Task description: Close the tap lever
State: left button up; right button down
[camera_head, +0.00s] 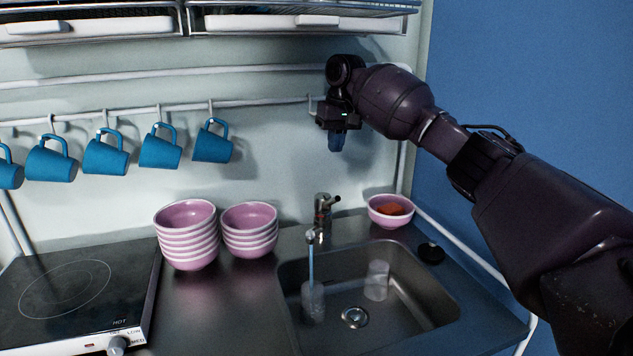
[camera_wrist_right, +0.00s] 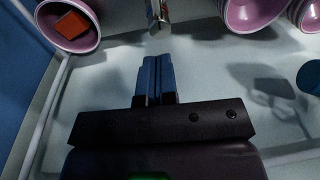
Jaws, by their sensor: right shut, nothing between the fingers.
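The metal tap (camera_head: 322,212) stands behind the sink, with its lever (camera_head: 331,200) at the top pointing right. A blue stream of water (camera_head: 311,262) runs from its spout into a clear glass (camera_head: 313,300) in the sink (camera_head: 437,290). My right gripper (camera_head: 336,146) is above the tap, pointing down, shut and empty. In the right wrist view the shut blue fingers (camera_wrist_right: 155,66) show, with part of the tap (camera_wrist_right: 158,14) beyond them at the top edge. My left gripper is in neither view.
A second glass (camera_head: 377,281) stands in the sink. A pink bowl (camera_head: 389,222) with an orange-red item sits right of the tap. Pink bowl stacks (camera_head: 186,245) stand left, beside the hob (camera_head: 75,290). Blue mugs (camera_head: 212,146) hang from a rail (camera_head: 262,101) on the wall.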

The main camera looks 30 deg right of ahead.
jog(key=s, duration=0.2)
jog(key=b, duration=0.1)
send_near(331, 202)
jog(key=shift+m+g, duration=0.3)
jog(key=shift+g, duration=0.1)
jog(key=f, duration=0.1)
jog(key=w+f, duration=0.1)
jog(key=f, duration=0.1)
jog(key=d+f, duration=0.1)
jog(key=f, duration=0.1)
jog(key=shift+w+f, duration=0.2)
jog(key=shift+w, duration=0.2)
